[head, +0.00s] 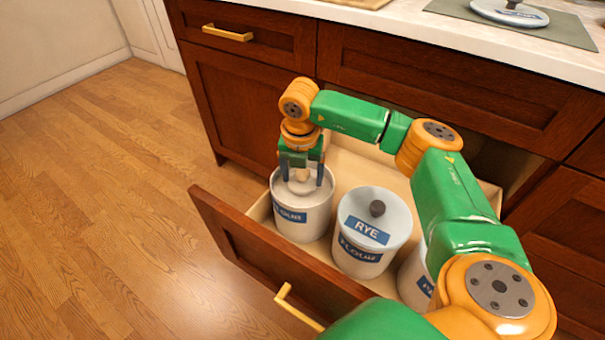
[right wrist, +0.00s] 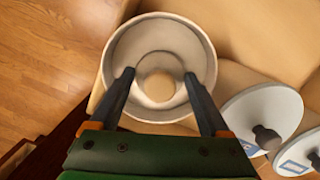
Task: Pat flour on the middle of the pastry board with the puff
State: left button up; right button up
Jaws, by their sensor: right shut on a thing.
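My right gripper (head: 302,181) points down into the open white canister (head: 303,218) in the pulled-out drawer. It is shut on the puff (head: 302,174), whose pale round handle shows between the fingers. In the right wrist view, the gripper (right wrist: 158,75) has a finger on either side of the puff (right wrist: 158,80), inside the canister's rim (right wrist: 113,58). The puff's underside and any flour on it are hidden. A pale wooden board edge (head: 362,2) shows on the counter at the top of the head view; I cannot tell if it is the pastry board. My left gripper is out of view.
A closed canister marked RYE (head: 372,240) stands beside the open one, with another lidded canister (head: 415,278) partly behind my arm. The drawer front (head: 262,258) sticks out over the floor. A knobbed lid (head: 508,12) lies on a grey-green mat (head: 560,30) on the counter.

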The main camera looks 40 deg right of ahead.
jog(key=shift+f, duration=0.3)
jog(key=shift+f+b, duration=0.1)
jog(key=shift+b, duration=0.2)
dwell(0.3)
jog(key=shift+f, duration=0.1)
dwell(0.7)
